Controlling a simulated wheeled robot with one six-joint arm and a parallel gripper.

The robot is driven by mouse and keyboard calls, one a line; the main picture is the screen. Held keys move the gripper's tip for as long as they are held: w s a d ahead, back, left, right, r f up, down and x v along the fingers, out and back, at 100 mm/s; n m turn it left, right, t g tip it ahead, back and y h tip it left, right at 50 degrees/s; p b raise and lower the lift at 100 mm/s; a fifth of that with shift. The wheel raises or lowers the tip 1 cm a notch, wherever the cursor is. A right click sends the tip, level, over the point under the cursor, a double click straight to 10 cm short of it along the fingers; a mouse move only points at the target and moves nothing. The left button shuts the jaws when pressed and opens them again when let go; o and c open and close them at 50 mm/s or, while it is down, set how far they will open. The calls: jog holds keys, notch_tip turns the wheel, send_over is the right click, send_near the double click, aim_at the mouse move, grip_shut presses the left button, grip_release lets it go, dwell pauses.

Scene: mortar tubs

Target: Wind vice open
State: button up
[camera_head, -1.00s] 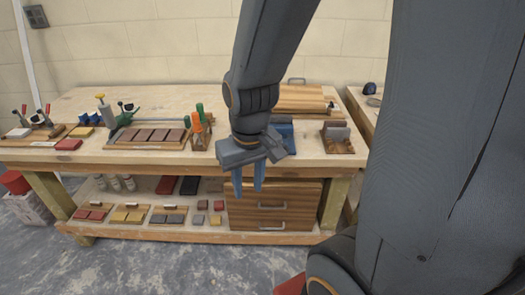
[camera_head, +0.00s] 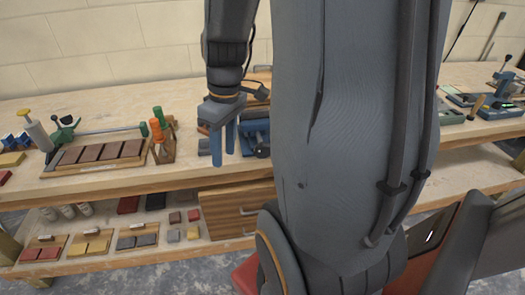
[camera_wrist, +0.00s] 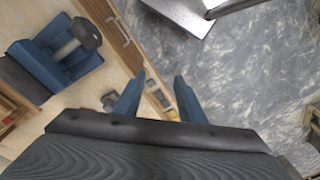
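The blue vice (camera_head: 257,130) stands near the front edge of the bench, partly hidden behind my arm. Its dark round knob (camera_head: 262,151) faces the front. In the wrist view the vice (camera_wrist: 45,72) is at the left, with a grey screw shaft ending in the dark knob (camera_wrist: 86,33). How far its jaws are apart is unclear. My gripper (camera_head: 223,150) points down, just left of the vice in the head view, and is apart from it. In the wrist view the blue fingers (camera_wrist: 160,82) are spread with nothing between them.
Left of my gripper stand orange-handled tools in a wooden holder (camera_head: 162,145) and a tray of brown blocks (camera_head: 97,158). Wooden drawers (camera_head: 235,205) and a lower shelf with small blocks are under the bench. A second bench with tools (camera_head: 490,120) is at the right.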

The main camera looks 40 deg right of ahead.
aim_at(266, 144)
jog(key=d+n+y+b, duration=0.1)
jog(key=d+n, duration=0.1)
jog(key=d, duration=0.3)
jog(key=d+n+t+b, duration=0.1)
jog(key=d+n+b, duration=0.1)
jog(key=d, duration=0.3)
jog(key=s+d+n+y+b, duration=0.1)
jog(key=d+n, duration=0.1)
jog(key=d, duration=0.3)
jog(key=shift+d+f+n+y, duration=0.2)
jog(key=shift+d+n+y, duration=0.1)
jog(key=shift+d+n, duration=0.1)
jog(key=shift+s+d+n+t+b, duration=0.15)
jog(key=shift+d+n+t+b, duration=0.2)
jog(key=shift+d+n+t, duration=0.05)
jog(key=shift+p+x, duration=0.4)
jog(key=shift+x, duration=3.35)
jog(key=shift+a, duration=0.1)
grip_shut()
